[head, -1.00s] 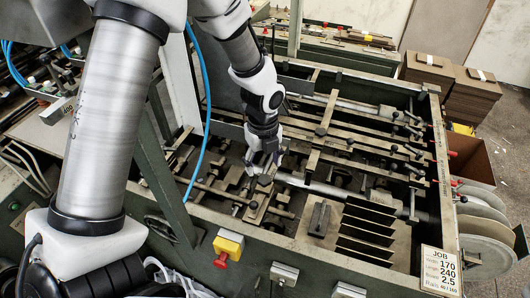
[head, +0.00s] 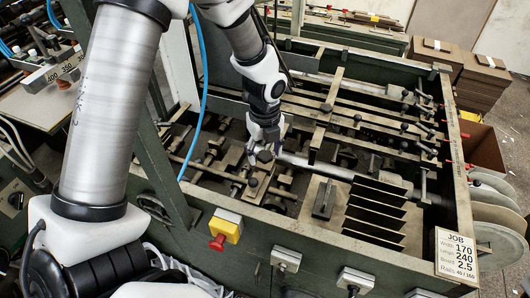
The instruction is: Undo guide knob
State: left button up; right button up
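The feeder's guides are flat brass-brown bars with small black knobs on them. My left gripper (head: 263,157) points down over the near-left guide bars, close to a short brown guide block (head: 258,183). A dark knob (head: 253,182) shows on that block, just below the fingertips. The fingers are small and partly hidden by the wrist, so I cannot tell whether they touch a knob or how far apart they are. Other guide knobs show at the middle bar (head: 326,107) and farther right (head: 357,118). My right gripper is not in view.
The green feeder frame (head: 330,240) surrounds the bars, with a red button on a yellow box (head: 227,227) on its front. Upright dark plates (head: 375,210) stand right of the gripper. A job card (head: 455,253) is at the front right corner. Greyboard stacks (head: 480,85) stand behind.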

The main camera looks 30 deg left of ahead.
pick_arm(q)
jog(key=shift+s, duration=0.15)
jog(key=c, duration=0.5)
jog(key=shift+d, duration=0.1)
jog(key=c, duration=0.3)
jog(key=shift+w+f, duration=0.15)
jog(key=shift+w, duration=0.1)
